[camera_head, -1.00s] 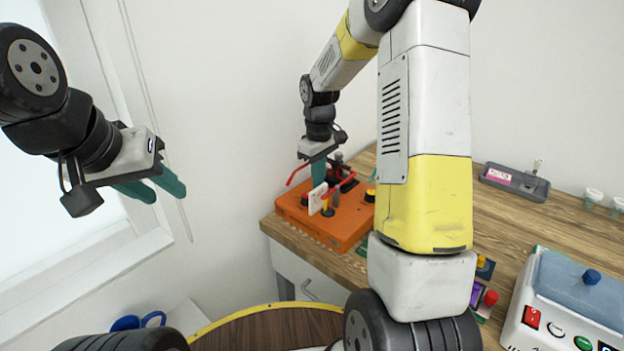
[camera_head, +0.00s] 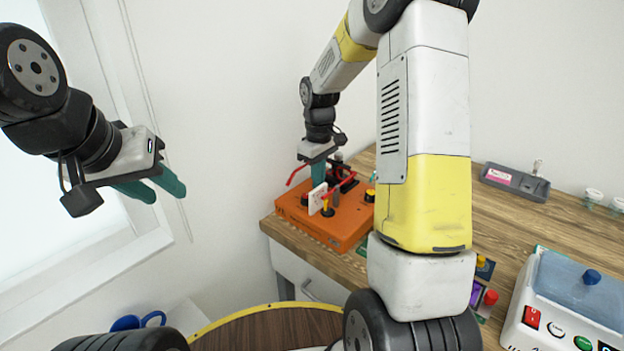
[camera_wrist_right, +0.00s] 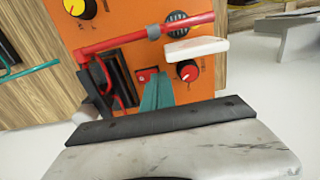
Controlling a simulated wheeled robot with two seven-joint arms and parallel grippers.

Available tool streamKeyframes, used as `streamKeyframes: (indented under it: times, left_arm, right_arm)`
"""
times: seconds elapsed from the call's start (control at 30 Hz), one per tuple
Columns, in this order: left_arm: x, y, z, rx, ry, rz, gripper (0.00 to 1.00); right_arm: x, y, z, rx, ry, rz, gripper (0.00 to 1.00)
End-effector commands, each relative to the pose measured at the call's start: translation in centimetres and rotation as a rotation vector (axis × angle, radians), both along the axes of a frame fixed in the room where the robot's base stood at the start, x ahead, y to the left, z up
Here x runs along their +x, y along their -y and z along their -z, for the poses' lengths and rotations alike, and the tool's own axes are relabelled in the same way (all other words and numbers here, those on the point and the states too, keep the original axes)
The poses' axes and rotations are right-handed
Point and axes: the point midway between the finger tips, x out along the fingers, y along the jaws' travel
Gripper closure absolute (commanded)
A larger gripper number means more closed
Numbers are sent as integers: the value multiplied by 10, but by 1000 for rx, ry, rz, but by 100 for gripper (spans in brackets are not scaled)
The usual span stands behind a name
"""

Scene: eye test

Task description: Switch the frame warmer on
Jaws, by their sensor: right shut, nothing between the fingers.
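An orange box (camera_head: 345,222) with dials, which looks like the frame warmer, stands on the left end of the wooden counter. In the right wrist view its orange panel (camera_wrist_right: 215,75) carries a small red switch (camera_wrist_right: 148,74), a red knob (camera_wrist_right: 187,70) and a yellow knob (camera_wrist_right: 80,7). My right gripper (camera_head: 319,180) is shut and empty over the box. Its teal fingertips (camera_wrist_right: 157,82) are right by the red switch and partly hide it; I cannot tell whether they touch. My left gripper (camera_head: 166,194) is open and empty in the air at the left.
Red bars (camera_wrist_right: 120,40) with a white tag (camera_wrist_right: 194,48) lie across the box near my fingers. A white device (camera_head: 515,335) with a red switch and a blue lid stands at the right. A grey tray (camera_head: 520,183) and small cups (camera_head: 593,197) are farther back.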

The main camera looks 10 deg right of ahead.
Motion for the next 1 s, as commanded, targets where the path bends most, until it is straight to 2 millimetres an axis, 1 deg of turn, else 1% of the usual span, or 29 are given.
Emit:
streamKeyframes:
  times: [0.87, 1.0]
  left_arm:
    - [0, 0, 0, 0, 0, 0, 64]
    - [0, 0, 0, 0, 0, 0, 64]
  right_arm:
    - [0, 0, 14, 0, -1, 0, 100]
    - [0, 0, 12, 0, 0, 0, 100]
